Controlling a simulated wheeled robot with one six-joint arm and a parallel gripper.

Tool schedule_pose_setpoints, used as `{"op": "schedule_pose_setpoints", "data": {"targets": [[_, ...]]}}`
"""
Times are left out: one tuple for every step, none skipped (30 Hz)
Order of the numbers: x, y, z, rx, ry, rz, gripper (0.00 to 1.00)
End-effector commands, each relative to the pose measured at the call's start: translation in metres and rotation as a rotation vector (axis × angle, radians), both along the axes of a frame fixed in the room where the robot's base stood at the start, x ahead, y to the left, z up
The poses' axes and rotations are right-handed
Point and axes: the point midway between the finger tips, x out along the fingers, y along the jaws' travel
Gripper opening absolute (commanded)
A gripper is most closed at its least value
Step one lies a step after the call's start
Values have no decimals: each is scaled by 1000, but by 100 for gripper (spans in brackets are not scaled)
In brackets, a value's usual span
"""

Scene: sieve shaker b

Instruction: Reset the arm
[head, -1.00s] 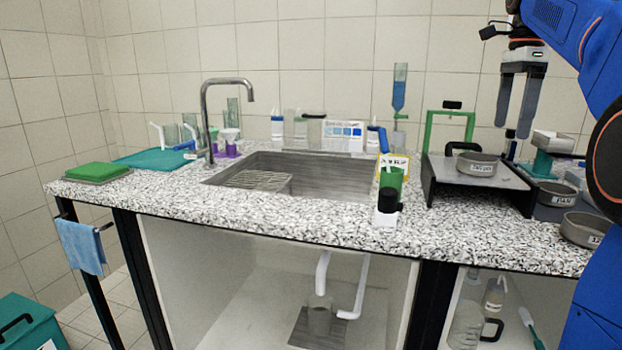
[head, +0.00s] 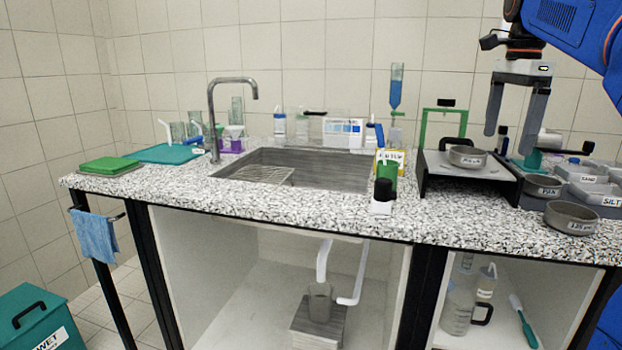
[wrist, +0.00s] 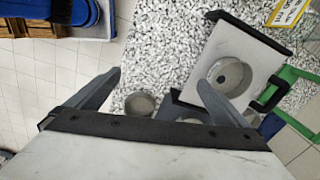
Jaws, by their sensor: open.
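My gripper (head: 515,114) hangs at the upper right of the head view, pointing down with its two grey fingers spread. It is empty and above the right part of the counter. In the wrist view my gripper (wrist: 158,90) is also open, with nothing between the fingers. A round metal sieve pan (head: 467,156) sits on the black-sided shaker stand (head: 485,170); in the wrist view the pan (wrist: 229,77) lies right of the fingers. Another pan (wrist: 140,104) shows between the fingers, well below them.
The speckled counter (head: 300,212) holds a sink (head: 330,171) in its middle. Pans (head: 571,217) and labelled trays (head: 594,193) crowd the right end. A green frame (head: 446,112) rises behind the stand. Room above the sink is free.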

Motion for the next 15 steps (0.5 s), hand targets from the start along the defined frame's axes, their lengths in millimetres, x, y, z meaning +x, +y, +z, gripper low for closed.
{"op": "schedule_pose_setpoints", "data": {"targets": [[-6,5,-4,-3,-7,31,100],[-9,7,-7,-5,-10,53,100],[-13,11,-11,-9,-18,86,100],[-17,14,-15,-12,-23,113,100],[-21,18,-19,-16,-29,142,100],[-27,23,-25,-20,-37,187,100],[-33,27,-31,-25,-44,222,100],[-38,32,-37,-31,-52,261,100],[-46,37,-45,-38,-62,314,100],[-52,42,-52,-44,-71,355,100],[-58,46,-59,-51,-77,394,100],[-66,51,-68,-59,-88,447,100],[-72,55,-75,-66,-95,487,100],[-78,59,-83,-73,-103,528,100],[-86,64,-93,-83,-112,580,100]]}}
